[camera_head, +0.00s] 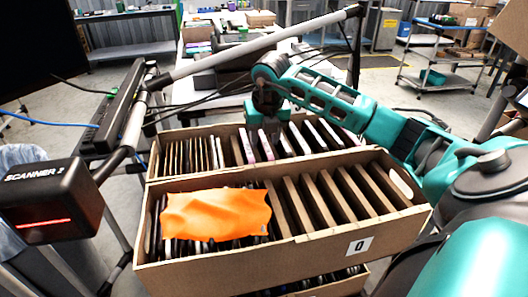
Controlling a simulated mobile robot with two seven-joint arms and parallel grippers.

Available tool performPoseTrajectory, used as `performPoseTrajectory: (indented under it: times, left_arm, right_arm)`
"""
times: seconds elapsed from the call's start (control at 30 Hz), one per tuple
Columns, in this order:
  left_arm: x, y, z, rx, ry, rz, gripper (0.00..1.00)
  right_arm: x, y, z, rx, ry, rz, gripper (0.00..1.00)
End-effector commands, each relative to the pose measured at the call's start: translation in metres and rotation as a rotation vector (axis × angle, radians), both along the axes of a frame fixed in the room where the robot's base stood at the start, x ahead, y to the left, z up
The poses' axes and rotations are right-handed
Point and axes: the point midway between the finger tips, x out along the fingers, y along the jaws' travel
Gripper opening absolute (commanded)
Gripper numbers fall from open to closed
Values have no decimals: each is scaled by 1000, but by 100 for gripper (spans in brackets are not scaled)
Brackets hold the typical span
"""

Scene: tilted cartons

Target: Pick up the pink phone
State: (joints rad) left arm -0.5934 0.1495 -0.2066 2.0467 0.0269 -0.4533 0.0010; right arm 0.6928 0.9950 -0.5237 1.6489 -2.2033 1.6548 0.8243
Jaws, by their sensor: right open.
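A pink phone (265,144) stands on edge in the rear carton (350,152), in the row of upright slim items. Another slim pinkish item (246,146) stands just left of it. My right gripper (267,116) is above the rear carton, over these pink items, with its arm reaching in from the right. It is open; its fingertips are small and partly hidden, and I cannot tell whether they touch anything. My left gripper is not in view.
The front carton (300,262) holds more upright slabs with brown dividers, and an orange cloth (215,214) covers its left part. A black scanner (48,200) stands at left. A grey rail (250,48) crosses behind the cartons.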

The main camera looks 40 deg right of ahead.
Motion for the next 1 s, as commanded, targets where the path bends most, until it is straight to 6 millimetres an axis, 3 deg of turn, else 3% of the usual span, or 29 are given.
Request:
performPoseTrajectory:
  times: [0.1, 0.6, 1.0]
  left_arm:
    - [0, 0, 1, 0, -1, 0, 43]
    - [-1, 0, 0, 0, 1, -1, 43]
    - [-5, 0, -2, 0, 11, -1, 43]
  right_arm:
    - [0, 0, 0, 0, 0, 0, 46]
    - [0, 0, 1, 0, 0, 0, 0]
    - [0, 0, 4, 0, -2, 0, 0]
